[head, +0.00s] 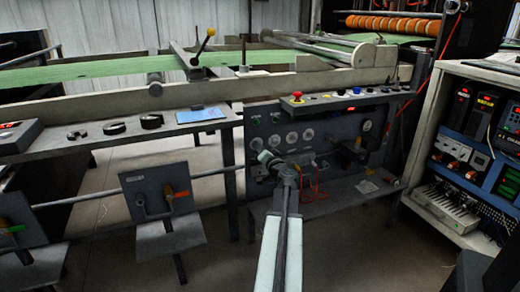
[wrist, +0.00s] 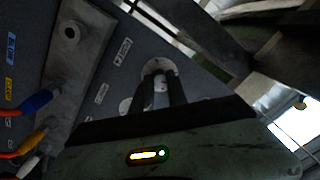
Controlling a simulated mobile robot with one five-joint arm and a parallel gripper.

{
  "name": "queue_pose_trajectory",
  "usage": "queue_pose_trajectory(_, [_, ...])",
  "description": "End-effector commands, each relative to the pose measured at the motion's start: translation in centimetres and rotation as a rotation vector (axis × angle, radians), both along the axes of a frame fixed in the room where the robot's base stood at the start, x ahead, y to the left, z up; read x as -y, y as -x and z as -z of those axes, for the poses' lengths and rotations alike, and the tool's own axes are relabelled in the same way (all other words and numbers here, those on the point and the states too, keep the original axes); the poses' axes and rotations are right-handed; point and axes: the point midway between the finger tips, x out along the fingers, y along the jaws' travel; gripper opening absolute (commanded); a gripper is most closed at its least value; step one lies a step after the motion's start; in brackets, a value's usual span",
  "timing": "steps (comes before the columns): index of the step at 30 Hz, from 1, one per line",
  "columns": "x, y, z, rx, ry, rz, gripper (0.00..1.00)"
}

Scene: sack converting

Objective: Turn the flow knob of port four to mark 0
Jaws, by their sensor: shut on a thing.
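My gripper (wrist: 162,92) is shut on a small pale knob (wrist: 160,82) in the wrist view, with one dark finger on each side of it. A round pale dial plate (wrist: 158,66) shows behind the knob, against the dark panel. The label beside it is too small to read, so I cannot tell the port number or the mark. In the head view my gripper (head: 259,146) is at the left part of the dark control panel (head: 335,128), which carries several round pale dials (head: 292,138). My gripper hides the knob there.
A plate with blue, yellow and white plugs (wrist: 35,105) is left of my gripper in the wrist view. A red button (head: 297,97) sits on the ledge above the panel. An instrument rack (head: 470,140) stands right.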

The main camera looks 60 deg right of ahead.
Motion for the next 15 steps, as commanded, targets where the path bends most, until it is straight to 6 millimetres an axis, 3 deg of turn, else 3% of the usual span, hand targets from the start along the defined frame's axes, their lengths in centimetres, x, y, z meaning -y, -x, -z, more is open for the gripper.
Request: queue_pose_trajectory(15, [0.03,0.18,-0.02,-0.293,0.395,0.001,0.00])
